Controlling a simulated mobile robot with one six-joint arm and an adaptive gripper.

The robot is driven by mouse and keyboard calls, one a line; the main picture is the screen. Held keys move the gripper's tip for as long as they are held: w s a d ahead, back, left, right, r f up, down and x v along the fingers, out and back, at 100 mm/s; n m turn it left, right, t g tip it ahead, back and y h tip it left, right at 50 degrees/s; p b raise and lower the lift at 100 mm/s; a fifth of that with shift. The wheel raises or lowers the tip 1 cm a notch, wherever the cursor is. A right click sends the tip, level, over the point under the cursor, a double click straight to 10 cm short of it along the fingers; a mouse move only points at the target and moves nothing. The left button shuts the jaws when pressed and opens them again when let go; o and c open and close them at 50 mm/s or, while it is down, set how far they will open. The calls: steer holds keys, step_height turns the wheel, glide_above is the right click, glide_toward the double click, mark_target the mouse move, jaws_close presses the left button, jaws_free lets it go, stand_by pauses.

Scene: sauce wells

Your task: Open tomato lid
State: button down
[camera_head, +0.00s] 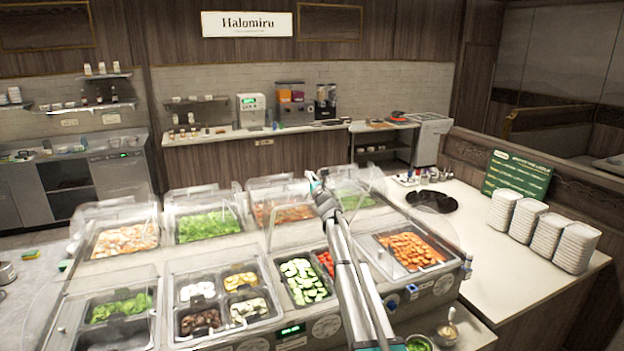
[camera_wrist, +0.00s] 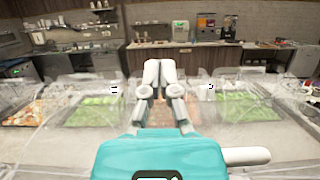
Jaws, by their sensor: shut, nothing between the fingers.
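The red tomato pieces (camera_head: 326,262) lie in a well right of the sliced cucumber (camera_head: 303,281) in the head view. My arm hides part of that well. Its clear lid is hard to make out against the counter, so I cannot tell its position. My gripper (camera_head: 317,184) is raised beyond the tomato well, near the back row of wells. In the wrist view my gripper (camera_wrist: 158,70) is shut and empty, its two pale fingertips together. Clear lids stand around it in that view; contact with any of them cannot be told.
Back wells hold leafy greens (camera_head: 208,225) and other food under clear covers. Carrots (camera_head: 410,249) lie in a well on the right. Front left wells hold greens (camera_head: 122,307) and mushrooms. Stacked white trays (camera_head: 545,235) and a black dish (camera_head: 433,201) stand on the right counter.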

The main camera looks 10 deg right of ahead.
steer(key=shift+w+a+r, duration=0.1)
steer(key=shift+w+a, duration=0.1)
steer(key=shift+w, duration=0.35)
stand_by(1.7)
steer(key=shift+s+r+p, duration=0.1)
steer(key=shift+s+p, duration=0.05)
steer(key=shift+p, duration=0.15)
